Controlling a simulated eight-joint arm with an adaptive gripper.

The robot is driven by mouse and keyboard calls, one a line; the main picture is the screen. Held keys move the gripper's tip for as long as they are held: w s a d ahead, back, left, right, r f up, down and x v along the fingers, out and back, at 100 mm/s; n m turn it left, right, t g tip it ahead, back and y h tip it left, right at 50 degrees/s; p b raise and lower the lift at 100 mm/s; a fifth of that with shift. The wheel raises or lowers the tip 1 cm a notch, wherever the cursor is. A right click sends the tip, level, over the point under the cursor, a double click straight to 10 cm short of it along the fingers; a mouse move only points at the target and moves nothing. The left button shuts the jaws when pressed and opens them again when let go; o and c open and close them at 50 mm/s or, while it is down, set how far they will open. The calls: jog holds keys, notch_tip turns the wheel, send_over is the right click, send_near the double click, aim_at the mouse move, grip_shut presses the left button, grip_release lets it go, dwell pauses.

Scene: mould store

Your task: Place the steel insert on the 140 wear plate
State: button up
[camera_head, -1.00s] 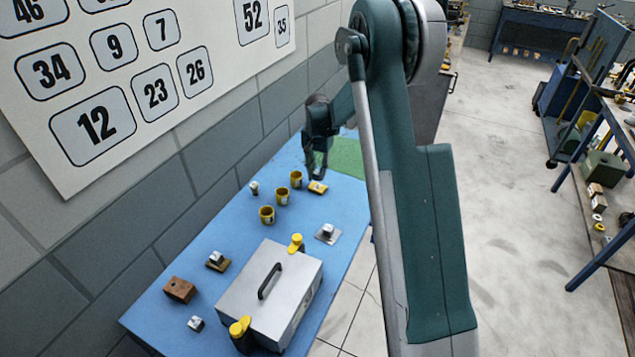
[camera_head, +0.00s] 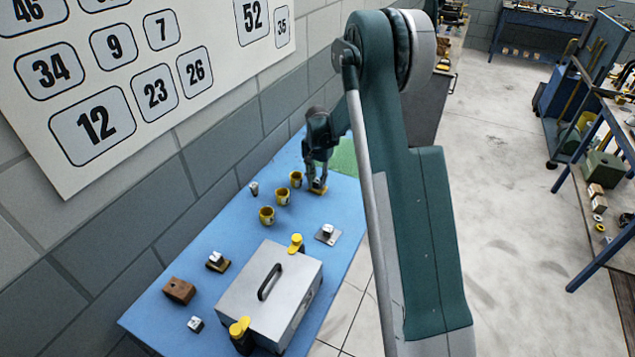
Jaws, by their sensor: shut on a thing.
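My gripper (camera_head: 317,177) is at the far end of the blue table, pointing down right over a small yellow-brown plate (camera_head: 318,191). It is shut on a small steel insert (camera_head: 317,183), mostly hidden by the fingers. The insert is at or just above the plate; contact cannot be told. Other small steel pieces show: one on a grey plate (camera_head: 327,234), one on a brownish plate (camera_head: 218,264), one standing near the wall (camera_head: 253,188) and one at the near edge (camera_head: 195,324). No marking is readable, so I cannot tell which plate is 140.
Several yellow cups (camera_head: 267,215) stand just left of my gripper. A grey metal case (camera_head: 250,290) with a black handle and yellow-capped fittings fills the near right. A brown block (camera_head: 179,290) is at the left. A green mat (camera_head: 344,158) lies behind my gripper. The wall borders the left.

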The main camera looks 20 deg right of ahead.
aim_at(317, 181)
jog(key=shift+f, duration=0.15)
jog(key=o, duration=1)
jog(key=shift+r, duration=0.2)
notch_tip(317, 181, up, 12)
jog(key=shift+p, duration=0.45)
dwell(0.3)
